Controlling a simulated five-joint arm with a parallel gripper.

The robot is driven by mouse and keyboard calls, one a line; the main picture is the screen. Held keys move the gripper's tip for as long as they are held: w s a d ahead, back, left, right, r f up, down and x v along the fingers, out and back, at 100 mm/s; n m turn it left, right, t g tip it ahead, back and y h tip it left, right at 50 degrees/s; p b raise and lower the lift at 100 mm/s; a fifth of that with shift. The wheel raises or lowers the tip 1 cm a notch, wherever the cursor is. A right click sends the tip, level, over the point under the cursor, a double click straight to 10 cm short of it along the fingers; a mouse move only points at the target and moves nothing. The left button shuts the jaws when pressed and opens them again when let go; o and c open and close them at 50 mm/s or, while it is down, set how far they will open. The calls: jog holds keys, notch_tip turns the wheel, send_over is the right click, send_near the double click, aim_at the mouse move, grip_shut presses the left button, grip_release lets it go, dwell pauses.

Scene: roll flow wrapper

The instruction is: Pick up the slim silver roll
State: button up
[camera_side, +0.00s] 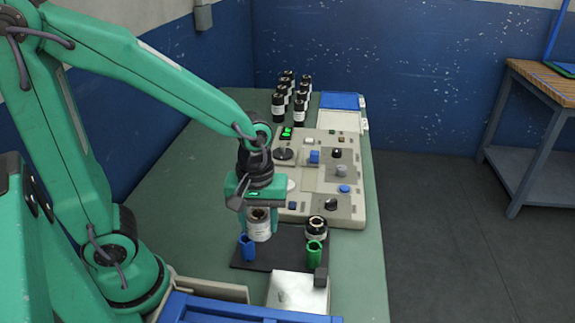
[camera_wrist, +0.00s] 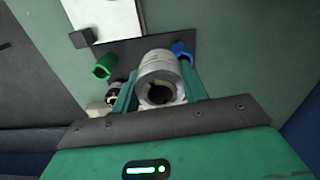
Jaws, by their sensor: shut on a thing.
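The silver roll (camera_wrist: 160,66) sits between the two green fingers of my gripper (camera_wrist: 159,88) in the wrist view, with its open brown core facing the camera. In the side view, the roll (camera_side: 259,229) shows pale below my gripper (camera_side: 257,208), over the back of a dark mat (camera_side: 270,262). My gripper is shut on it from above. The roll looks upright. I cannot tell whether its base touches the mat.
A blue holder (camera_side: 247,247) and a green holder (camera_side: 314,253) stand close in front. A dark roll with a pale label (camera_side: 316,229) is just right. The beige control panel (camera_side: 318,205) lies behind, with several dark rolls (camera_side: 299,106) farther back. Green table is clear at left.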

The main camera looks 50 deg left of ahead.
jog(key=shift+s+d+r, duration=0.35)
jog(key=shift+d+r, duration=0.2)
jog(key=shift+d, duration=0.25)
jog(key=w+a+r+n, duration=0.2)
jog(key=w+a, duration=0.4)
jog(key=w, duration=0.4)
jog(key=w+a+r+n, duration=0.2)
jog(key=w+a, duration=0.3)
jog(key=w, duration=0.4)
jog(key=w+a+n, duration=0.2)
jog(key=w+a, duration=0.2)
jog(key=a, duration=0.5)
jog(key=w+a+n, duration=0.2)
jog(key=w+a, duration=0.2)
jog(key=a, duration=0.6)
jog(key=shift+w+a+f, duration=0.2)
jog(key=shift+w+f, duration=0.05)
jog(key=shift+f, duration=0.1)
jog(key=shift+f, duration=0.1)
